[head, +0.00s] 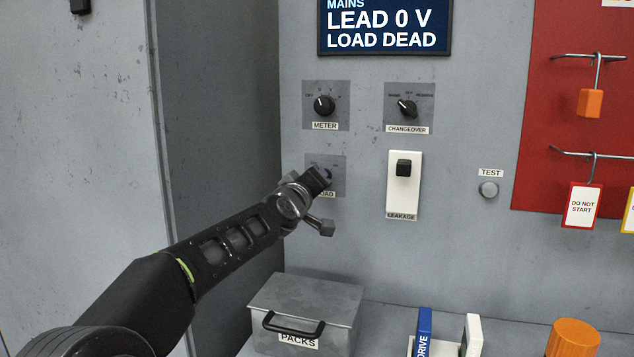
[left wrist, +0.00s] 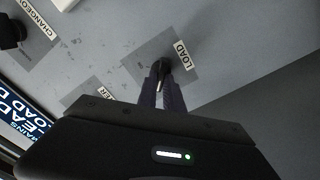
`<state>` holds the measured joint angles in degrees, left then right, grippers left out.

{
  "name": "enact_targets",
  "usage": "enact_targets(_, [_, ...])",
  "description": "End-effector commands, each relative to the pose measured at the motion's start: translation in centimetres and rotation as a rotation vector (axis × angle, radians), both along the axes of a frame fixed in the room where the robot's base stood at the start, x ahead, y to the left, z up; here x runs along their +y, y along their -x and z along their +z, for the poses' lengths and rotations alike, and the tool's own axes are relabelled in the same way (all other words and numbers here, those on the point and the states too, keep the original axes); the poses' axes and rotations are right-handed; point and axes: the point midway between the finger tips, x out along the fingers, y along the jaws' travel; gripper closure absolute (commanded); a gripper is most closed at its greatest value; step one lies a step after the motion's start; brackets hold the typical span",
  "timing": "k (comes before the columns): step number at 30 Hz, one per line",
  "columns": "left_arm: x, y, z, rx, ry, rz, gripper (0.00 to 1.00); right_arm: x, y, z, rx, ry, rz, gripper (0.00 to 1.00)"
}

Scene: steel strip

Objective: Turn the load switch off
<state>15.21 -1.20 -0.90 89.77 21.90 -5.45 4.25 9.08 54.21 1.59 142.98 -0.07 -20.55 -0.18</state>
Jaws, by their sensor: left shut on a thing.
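The load switch's grey plate (head: 339,163) is on the panel in the head view, below the meter switch. Its label reads partly "OAD" there, and my left gripper (head: 318,180) covers most of the plate and the knob. In the left wrist view the LOAD label (left wrist: 182,54) is clear, and the dark load knob (left wrist: 162,66) sits between the fingertips of my left gripper (left wrist: 163,78). The gripper is shut on the knob. The knob's pointer direction is hidden. The display (head: 386,28) reads "MAINS", "LEAD 0 V" and "LOAD DEAD". My right gripper is not in view.
The meter knob (head: 324,105), changeover knob (head: 407,108), leakage switch (head: 404,168) and test button (head: 488,190) are close by. A grey PACKS box (head: 305,300) stands below my left arm. A red board (head: 590,100) with an orange padlock and tags hangs at right.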

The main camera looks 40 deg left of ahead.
Motion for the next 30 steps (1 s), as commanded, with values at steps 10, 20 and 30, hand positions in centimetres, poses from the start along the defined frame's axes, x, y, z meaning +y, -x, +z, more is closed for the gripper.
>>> enact_targets(10, [0.02,-0.01,-0.07,-0.003,0.013,0.0,1.0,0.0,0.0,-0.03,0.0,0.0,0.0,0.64])
enact_targets(20, [0.01,-0.01,-0.05,-0.003,0.011,0.001,0.69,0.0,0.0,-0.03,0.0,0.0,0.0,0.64])
enact_targets(30, [-0.07,0.27,0.02,-0.003,0.009,0.0,0.67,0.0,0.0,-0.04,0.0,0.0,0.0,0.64])
